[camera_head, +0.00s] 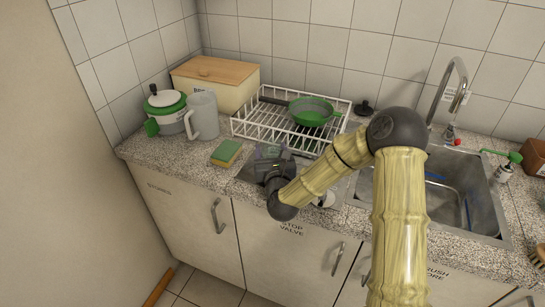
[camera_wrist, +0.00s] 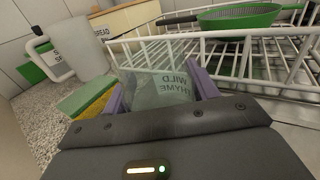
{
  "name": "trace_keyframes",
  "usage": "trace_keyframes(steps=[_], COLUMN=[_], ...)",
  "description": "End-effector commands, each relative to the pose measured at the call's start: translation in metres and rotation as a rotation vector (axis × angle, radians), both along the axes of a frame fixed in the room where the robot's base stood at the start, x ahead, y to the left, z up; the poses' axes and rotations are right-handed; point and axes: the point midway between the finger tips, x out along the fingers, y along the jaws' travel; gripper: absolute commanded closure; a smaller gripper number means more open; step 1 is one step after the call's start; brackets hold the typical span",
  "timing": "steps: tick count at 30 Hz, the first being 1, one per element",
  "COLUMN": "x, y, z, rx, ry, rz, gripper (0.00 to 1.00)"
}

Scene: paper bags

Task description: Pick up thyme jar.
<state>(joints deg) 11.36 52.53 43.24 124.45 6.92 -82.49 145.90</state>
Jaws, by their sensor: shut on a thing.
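The thyme jar (camera_wrist: 158,88) is a greenish, see-through jar whose lettering "WILD THYME" reads upside down in the wrist view. My gripper (camera_wrist: 160,92) has its two purple fingers on either side of the jar and is shut on it. In the head view my gripper (camera_head: 270,155) is at the counter's front, before the dish rack, and it and the wrist mostly hide the jar. I cannot tell whether the jar touches the surface below.
A white wire dish rack (camera_head: 263,128) holding a green pan (camera_head: 313,112) stands just behind. A green-and-yellow sponge (camera_head: 227,153) lies left, near a grey jug (camera_head: 203,117), a green-lidded pot (camera_head: 166,112) and a bread box (camera_head: 226,92). The sink (camera_head: 450,195) is right.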

Motion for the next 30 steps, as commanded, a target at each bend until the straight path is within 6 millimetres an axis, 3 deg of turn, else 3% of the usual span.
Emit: trace_keyframes(steps=[8,22,30], x=[0.002,0.001,0.001], y=[-0.004,-0.002,-0.002], z=[0.01,0.091,0.101], rx=[0.0,0.001,0.0], ry=[-0.003,-0.004,-0.001], rz=[-0.007,-0.005,-0.003], gripper=[0.68,0.68,0.68])
